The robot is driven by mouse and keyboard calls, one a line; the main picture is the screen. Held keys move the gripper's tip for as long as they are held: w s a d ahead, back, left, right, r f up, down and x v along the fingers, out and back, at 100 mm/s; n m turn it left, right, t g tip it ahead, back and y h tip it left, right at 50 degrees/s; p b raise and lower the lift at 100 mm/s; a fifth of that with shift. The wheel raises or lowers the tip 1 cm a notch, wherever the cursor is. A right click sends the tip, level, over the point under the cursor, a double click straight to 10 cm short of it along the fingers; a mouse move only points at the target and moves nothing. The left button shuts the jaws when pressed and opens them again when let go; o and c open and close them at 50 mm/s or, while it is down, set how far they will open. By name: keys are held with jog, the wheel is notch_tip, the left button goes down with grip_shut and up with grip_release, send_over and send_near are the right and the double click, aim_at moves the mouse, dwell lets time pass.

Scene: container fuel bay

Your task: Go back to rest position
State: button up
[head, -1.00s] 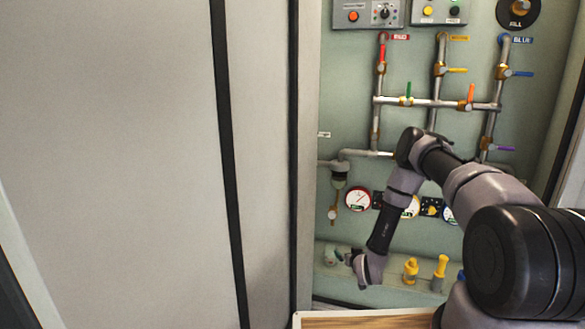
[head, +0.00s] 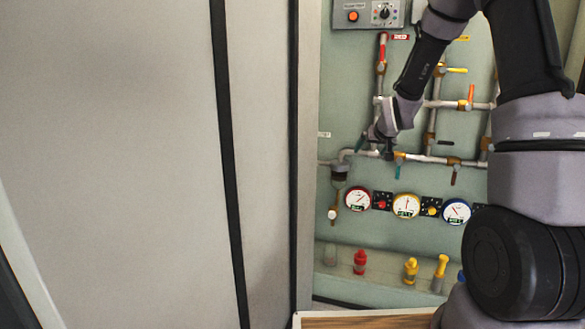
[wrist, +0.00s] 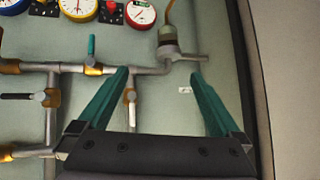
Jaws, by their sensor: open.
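My gripper (head: 373,147) is raised in front of the pipe panel in the head view, near the lower horizontal pipe (head: 420,158). In the wrist view my gripper (wrist: 160,73) shows two teal fingers spread wide apart with nothing between them. The wrist view looks upside down at the panel, with the gauges at its top edge. A valve with a teal handle (wrist: 91,45) sits on the pipe to the left of the fingers. My arm hides part of the upper pipes and valves in the head view.
A red gauge (head: 358,199), a yellow gauge (head: 405,206) and a blue gauge (head: 456,211) are on the panel. Below, a red fitting (head: 360,262) and yellow fittings (head: 410,270) stand on a ledge. A pale wall (head: 110,160) fills the left. A wooden surface (head: 365,321) is at the bottom.

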jog(key=s+r+m+g, duration=0.1)
jog(key=s+r+m, duration=0.1)
jog(key=s+r, duration=1.45)
jog(key=s+a+r+m+g+y, duration=0.1)
jog(key=s+r, duration=0.1)
jog(key=s, duration=1.8)
jog(key=shift+g+y, duration=0.3)
jog(key=shift+g, duration=0.1)
jog(key=shift+r, duration=0.2)
